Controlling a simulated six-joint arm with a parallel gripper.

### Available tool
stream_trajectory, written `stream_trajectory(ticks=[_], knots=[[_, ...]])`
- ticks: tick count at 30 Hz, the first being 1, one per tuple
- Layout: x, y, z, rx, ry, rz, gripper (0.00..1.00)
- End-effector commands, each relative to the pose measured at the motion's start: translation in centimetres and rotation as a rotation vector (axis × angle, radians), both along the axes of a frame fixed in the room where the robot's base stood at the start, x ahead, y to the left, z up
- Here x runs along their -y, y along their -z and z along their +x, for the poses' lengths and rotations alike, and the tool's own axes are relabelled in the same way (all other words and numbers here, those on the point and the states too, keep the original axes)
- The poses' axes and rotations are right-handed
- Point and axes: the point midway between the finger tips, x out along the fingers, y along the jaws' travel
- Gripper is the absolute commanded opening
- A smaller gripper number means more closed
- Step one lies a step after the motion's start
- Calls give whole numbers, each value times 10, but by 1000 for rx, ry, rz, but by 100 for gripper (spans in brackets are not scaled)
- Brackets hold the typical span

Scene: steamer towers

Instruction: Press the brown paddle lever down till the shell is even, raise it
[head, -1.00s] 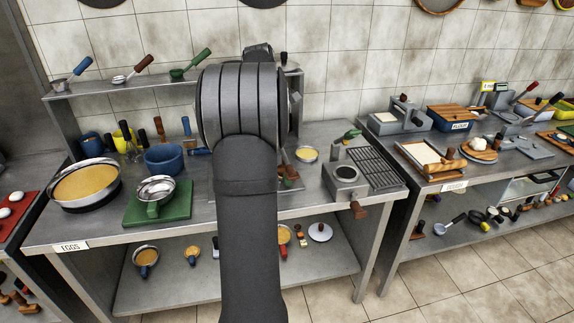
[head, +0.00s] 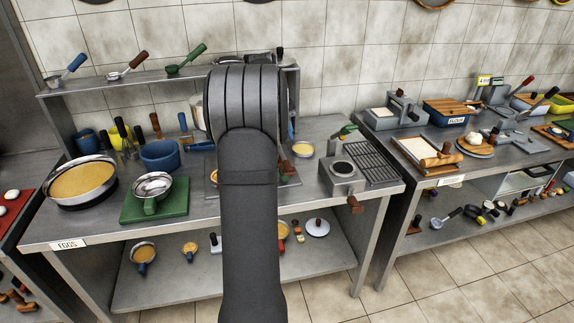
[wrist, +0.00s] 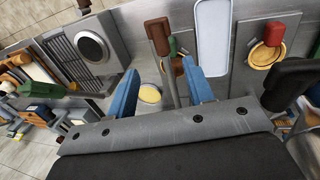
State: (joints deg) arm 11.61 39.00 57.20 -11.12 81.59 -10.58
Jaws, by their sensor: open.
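In the wrist view, a brown block-like grip (wrist: 157,31) tops a grey bar, which I take for the paddle lever. My gripper (wrist: 160,66) is open, its two blue fingers apart. The bar runs between the fingers in the picture, with the brown grip beyond the fingertips; I cannot tell whether anything touches. I cannot make out the shell with certainty. In the head view my arm hides my gripper and most of the lever's area; a bit of brown (head: 284,168) shows at the arm's right side.
Right of my arm stand a small yellow-filled dish (head: 302,149) and a grey burner box (head: 343,184) with a slatted rack (head: 370,163). To the left are a green board (head: 128,213), a blue bowl (head: 160,156) and a large yellow-filled pan (head: 83,205). A shelf (head: 130,84) runs behind.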

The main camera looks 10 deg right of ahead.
Motion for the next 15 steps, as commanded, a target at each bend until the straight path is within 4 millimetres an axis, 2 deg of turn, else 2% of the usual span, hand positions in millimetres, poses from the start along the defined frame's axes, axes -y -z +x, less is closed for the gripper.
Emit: stream_trajectory(ticks=[1, 9, 15], knots=[[2, 13, -1, -4, 1, 1, 48], [14, 71, -1, -4, 0, 1, 48], [20, 102, 0, -2, -1, 0, 48]])
